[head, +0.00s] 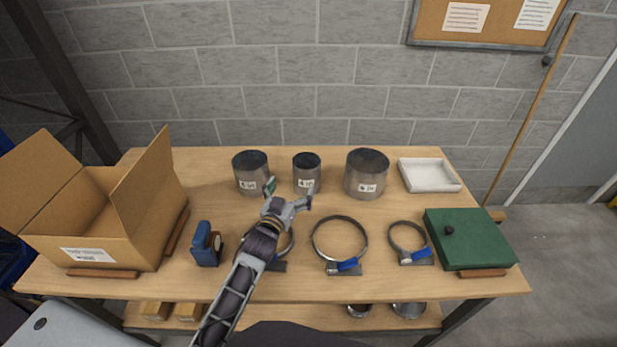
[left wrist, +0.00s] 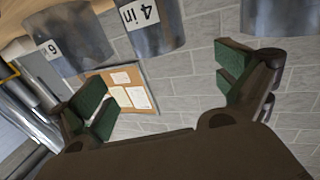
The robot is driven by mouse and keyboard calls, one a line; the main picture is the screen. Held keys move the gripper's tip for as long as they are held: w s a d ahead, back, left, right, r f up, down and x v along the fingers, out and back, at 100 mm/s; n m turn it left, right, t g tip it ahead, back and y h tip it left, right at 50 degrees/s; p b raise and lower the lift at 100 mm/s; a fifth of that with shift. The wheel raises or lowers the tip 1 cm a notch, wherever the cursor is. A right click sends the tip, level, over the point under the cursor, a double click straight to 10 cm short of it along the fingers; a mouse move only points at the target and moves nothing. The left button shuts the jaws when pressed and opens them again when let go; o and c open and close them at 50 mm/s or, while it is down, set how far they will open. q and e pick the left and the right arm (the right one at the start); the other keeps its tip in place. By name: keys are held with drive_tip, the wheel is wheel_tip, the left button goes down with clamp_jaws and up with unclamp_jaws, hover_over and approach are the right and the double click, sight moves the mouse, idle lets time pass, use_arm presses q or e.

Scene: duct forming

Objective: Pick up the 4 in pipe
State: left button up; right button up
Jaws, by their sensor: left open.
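The 4 in pipe (head: 307,170) is the small grey metal cylinder in the middle of the row at the back of the table, upright with a white label. In the left wrist view the 4 in pipe (left wrist: 155,28) appears inverted at the top, its label readable, beyond the space between the fingers. My left gripper (head: 290,196) is open and empty, in front of the row; its fingers are spread just short of the 4 in pipe. From these views I cannot tell the exact gap. My right gripper is in neither view.
Wider pipes stand left (head: 250,176) and right (head: 366,176) of it. Clamp rings (head: 340,238) lie in front, beside a blue tape measure (head: 206,244). An open cardboard box (head: 100,235) is left; a white tray (head: 429,176) and green case (head: 470,238) are right.

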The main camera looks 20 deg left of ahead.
use_arm(q)
drive_tip(key=shift+w+f+b, duration=0.5)
drive_tip(key=shift+f, duration=0.35)
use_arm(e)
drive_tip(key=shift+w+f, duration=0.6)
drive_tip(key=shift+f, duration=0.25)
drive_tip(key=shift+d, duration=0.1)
